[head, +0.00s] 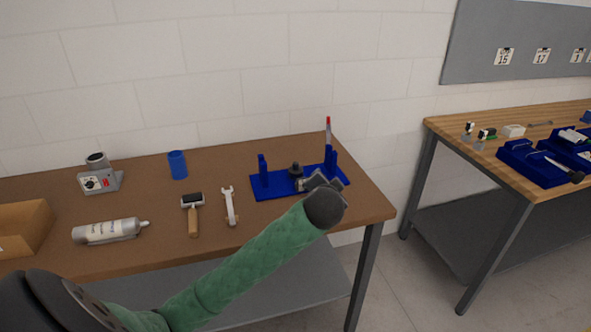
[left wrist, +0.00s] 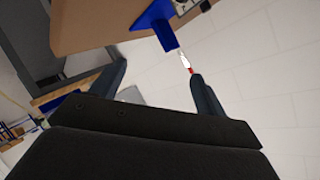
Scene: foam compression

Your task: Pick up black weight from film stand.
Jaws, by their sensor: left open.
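The blue film stand (head: 268,187) is on the brown table near its right end, with an upright post at each side. The small black weight (head: 295,170) stands on it between the posts. My left gripper (head: 316,182) is at the right front of the stand, close to the weight, and partly hidden behind my wrist. In the left wrist view my left gripper (left wrist: 160,80) has its two fingers wide apart with nothing between them. That view shows part of the blue stand (left wrist: 157,20) beyond the fingers; the weight is not visible there. My right gripper is not in view.

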